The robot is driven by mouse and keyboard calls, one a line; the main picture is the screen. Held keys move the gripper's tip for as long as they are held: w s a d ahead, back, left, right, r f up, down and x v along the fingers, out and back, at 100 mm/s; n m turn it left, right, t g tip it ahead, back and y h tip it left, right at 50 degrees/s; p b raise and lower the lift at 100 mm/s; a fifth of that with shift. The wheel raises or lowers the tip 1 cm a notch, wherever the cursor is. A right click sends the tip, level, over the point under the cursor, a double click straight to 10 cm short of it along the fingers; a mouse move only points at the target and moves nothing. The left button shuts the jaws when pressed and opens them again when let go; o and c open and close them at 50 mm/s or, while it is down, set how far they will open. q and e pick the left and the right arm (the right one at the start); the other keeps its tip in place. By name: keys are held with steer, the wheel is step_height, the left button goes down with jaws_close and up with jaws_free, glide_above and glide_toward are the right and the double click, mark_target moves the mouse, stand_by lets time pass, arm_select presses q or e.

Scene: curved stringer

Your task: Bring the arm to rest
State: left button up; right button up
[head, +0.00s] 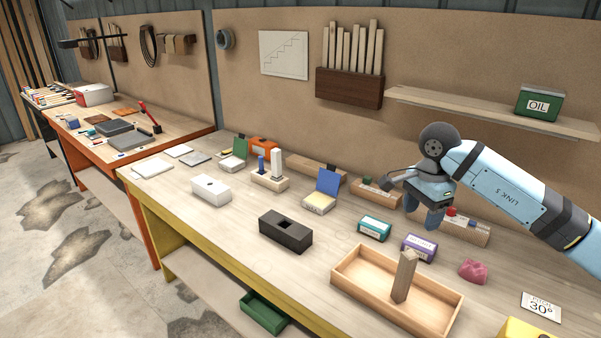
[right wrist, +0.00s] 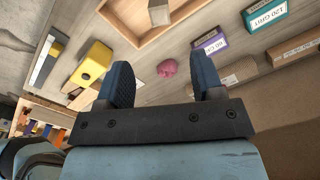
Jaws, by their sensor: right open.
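My right arm (head: 507,190) comes in from the right in the head view. Its gripper (head: 424,217) hangs over the back part of the workbench, above and behind the purple box. In the right wrist view the two blue fingers (right wrist: 163,85) are spread apart with nothing between them. A pink lump (right wrist: 167,68) shows beyond the gap between the fingers, on the bench below. My left gripper does not show in either view.
A wooden tray (head: 349,287) with an upright wooden block (head: 404,276) stands at the bench front. A purple box (head: 419,248), a teal box (head: 374,228) and the pink lump (head: 473,271) lie nearby.

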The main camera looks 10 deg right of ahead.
steer(key=s+a+f+m+t+y+p, duration=0.1)
steer(key=s+a+f+m+y, duration=0.1)
steer(key=s+a+m+y, duration=0.5)
steer(key=a+f+m+t+y+p, duration=0.1)
steer(key=a+m+y+p, duration=0.15)
steer(key=a+y, duration=0.55)
steer(key=s+a+f+m+t+y+p, duration=0.15)
steer(key=s+a+m+y, duration=0.3)
steer(key=a, duration=0.65)
steer(key=s+d+f+n+t+h+p, duration=0.1)
steer(key=s+f+n+h, duration=0.4)
steer(key=n, duration=0.6)
steer(key=s+d+f+n+t+h+p, duration=0.1)
steer(key=s+d+f+n+t+h, duration=0.3)
steer(key=f+n, duration=0.5)
steer(key=s+d+f+n+t+h+p, duration=0.1)
steer(key=s+f+n+h, duration=0.5)
steer(key=n, duration=0.6)
step_height(320, 180, down, 2)
steer(key=d+t+h, duration=0.1)
steer(key=d, duration=0.1)
steer(key=shift+s+d+n+h, duration=0.3)
steer(key=shift+d+n+h, duration=0.05)
steer(key=shift+n, duration=0.05)
